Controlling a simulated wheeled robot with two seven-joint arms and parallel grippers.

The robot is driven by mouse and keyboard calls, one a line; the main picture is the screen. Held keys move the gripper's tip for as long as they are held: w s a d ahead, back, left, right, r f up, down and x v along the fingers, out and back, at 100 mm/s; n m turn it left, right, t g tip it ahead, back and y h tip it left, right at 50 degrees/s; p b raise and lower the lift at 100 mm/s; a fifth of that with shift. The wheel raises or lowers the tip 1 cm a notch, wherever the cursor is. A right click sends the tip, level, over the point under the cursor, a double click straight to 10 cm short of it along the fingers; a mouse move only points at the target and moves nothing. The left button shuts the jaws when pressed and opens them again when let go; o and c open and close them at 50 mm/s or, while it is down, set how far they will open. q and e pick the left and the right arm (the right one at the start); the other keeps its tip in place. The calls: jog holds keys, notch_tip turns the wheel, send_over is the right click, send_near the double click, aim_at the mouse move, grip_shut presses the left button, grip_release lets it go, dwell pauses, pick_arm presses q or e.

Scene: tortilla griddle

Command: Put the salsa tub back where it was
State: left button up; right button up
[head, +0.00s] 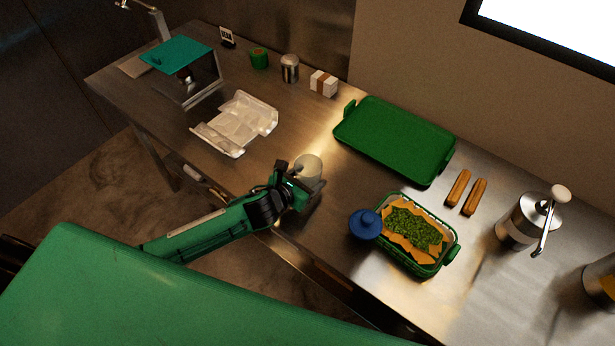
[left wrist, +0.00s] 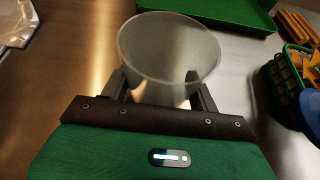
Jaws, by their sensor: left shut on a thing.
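The salsa tub, a pale translucent round tub (head: 308,167), is near the front middle of the steel counter in the head view. It also shows in the left wrist view (left wrist: 168,50), upright with its wide rim facing up. My left gripper (head: 301,186) is shut on its near side, with one finger on each side of the tub in the left wrist view (left wrist: 160,92). I cannot tell whether the tub's base touches the counter. My right gripper is not in view.
A green tray (head: 395,138) lies behind the tub. A green basket of chopped greens (head: 451,256) and a blue round-topped thing (head: 365,224) are to the right. A crumpled clear package (head: 236,122) lies left. Bare counter (head: 262,168) separates package and tub.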

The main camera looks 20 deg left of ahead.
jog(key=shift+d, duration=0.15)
pick_arm(q)
jog(key=shift+f, duration=0.15)
jog(key=o, duration=1)
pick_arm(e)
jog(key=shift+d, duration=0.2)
pick_arm(q)
jog(key=shift+r, duration=0.25)
jog(key=shift+s+a, duration=0.2)
jog(key=shift+s, duration=0.1)
jog(key=b+v, duration=0.2)
jog(key=v, duration=0.8)
jog(key=shift+f, duration=0.1)
jog(key=shift+s+a+r+b, duration=0.15)
jog(key=shift+s+r+b, duration=0.2)
jog(key=shift+s, duration=0.2)
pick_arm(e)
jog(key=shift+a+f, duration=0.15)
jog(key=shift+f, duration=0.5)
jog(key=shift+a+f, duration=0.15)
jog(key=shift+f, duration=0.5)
